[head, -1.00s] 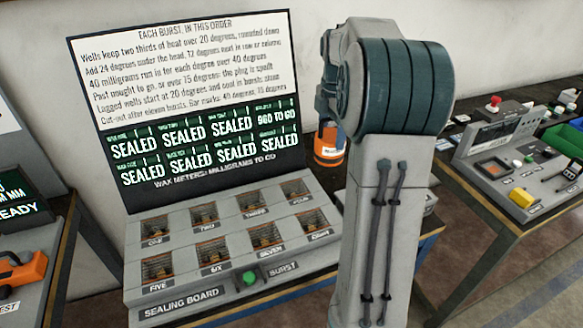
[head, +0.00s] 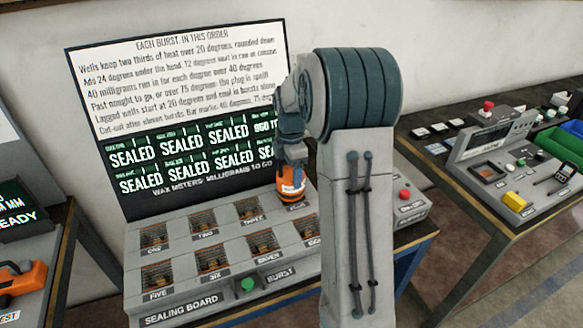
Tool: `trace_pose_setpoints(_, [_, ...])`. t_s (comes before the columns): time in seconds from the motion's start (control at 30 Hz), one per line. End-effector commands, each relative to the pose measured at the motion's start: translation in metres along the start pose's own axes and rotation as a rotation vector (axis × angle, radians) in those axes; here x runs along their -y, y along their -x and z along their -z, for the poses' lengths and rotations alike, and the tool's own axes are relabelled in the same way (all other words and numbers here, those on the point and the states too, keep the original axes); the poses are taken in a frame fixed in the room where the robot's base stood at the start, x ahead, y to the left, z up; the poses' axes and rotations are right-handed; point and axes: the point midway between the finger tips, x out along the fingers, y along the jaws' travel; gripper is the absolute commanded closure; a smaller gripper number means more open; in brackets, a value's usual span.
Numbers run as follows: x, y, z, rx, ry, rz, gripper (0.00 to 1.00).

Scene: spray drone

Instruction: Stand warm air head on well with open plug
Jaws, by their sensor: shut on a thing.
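The warm air head (head: 292,187) is orange with a dark band and hangs upright below my gripper (head: 292,158), which is shut on it. It is at the back right corner of the sealing board (head: 185,307), at the place of well four, which it covers. I cannot tell whether its foot touches the well. The other wells, such as well three (head: 247,209) and well seven (head: 262,241), show bare. On the screen (head: 190,145) the top right meter reads to-go milligrams, partly hidden by my gripper; the other meters read SEALED.
My arm hides the board's right edge, including part of well eight (head: 306,229). A green burst button (head: 248,284) is on the board's front. A grey box with a red button (head: 405,195) stands to the right. Another bench with a console (head: 500,160) is further right.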

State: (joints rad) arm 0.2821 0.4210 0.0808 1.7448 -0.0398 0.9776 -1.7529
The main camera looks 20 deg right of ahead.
Motion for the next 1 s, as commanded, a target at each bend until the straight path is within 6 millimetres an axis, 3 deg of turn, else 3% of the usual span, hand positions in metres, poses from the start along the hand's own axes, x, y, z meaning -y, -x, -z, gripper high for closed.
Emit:
trace_pose_setpoints(0.3, [-0.001, -0.003, 0.000, 0.000, 0.000, -0.002, 0.89])
trace_pose_setpoints(0.33, [0.000, -0.003, 0.000, 0.000, 0.000, -0.001, 0.21])
trace_pose_setpoints(0.4, [0.000, -0.003, 0.000, 0.000, 0.000, 0.000, 0.08])
trace_pose_setpoints(0.77, [0.000, 0.004, 0.000, 0.000, 0.000, -0.002, 0.08])
trace_pose_setpoints(1.0, [-0.001, 0.046, -0.001, 0.001, 0.000, -0.006, 0.08])
